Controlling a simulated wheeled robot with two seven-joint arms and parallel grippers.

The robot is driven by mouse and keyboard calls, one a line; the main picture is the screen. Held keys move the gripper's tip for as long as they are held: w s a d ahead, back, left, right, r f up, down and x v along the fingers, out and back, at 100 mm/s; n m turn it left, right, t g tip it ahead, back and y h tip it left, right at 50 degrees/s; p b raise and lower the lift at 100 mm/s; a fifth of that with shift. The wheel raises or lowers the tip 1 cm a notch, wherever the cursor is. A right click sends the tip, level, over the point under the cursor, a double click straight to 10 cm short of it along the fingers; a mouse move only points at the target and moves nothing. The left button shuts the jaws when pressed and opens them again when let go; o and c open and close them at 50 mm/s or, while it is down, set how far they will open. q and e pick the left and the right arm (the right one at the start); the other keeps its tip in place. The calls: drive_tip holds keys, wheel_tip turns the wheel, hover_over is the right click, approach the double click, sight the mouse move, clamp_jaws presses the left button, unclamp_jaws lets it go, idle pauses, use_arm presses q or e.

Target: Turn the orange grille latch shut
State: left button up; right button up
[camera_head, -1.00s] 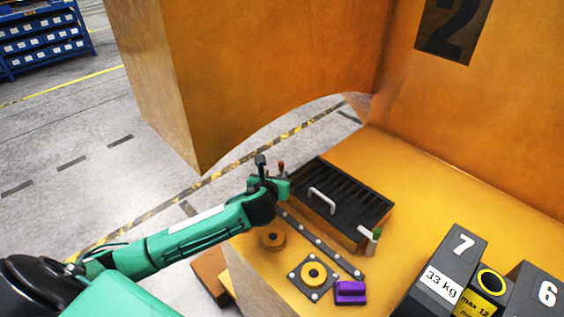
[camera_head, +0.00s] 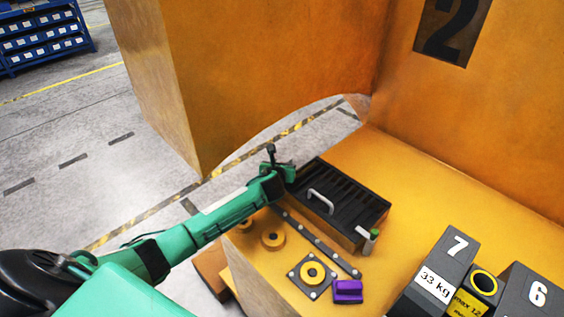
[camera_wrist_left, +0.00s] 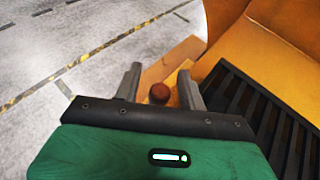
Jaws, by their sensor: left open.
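The black slatted grille (camera_head: 352,192) with a pale handle (camera_head: 320,200) lies on the yellow casting. My left gripper (camera_head: 281,163) is at the grille's far left corner, fingers apart. In the left wrist view a reddish-brown round knob (camera_wrist_left: 159,92), likely the top of the orange latch, sits between the two open fingers (camera_wrist_left: 159,88), with no clear contact on either finger. In the head view my gripper hides this latch. My right gripper is not in view.
Dark weights (camera_head: 440,270) stand right. A tall orange wall (camera_head: 250,80) rises behind.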

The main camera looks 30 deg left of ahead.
use_arm(q)
drive_tip(key=shift+w+f, duration=0.1)
drive_tip(key=shift+w, duration=0.1)
clamp_jaws()
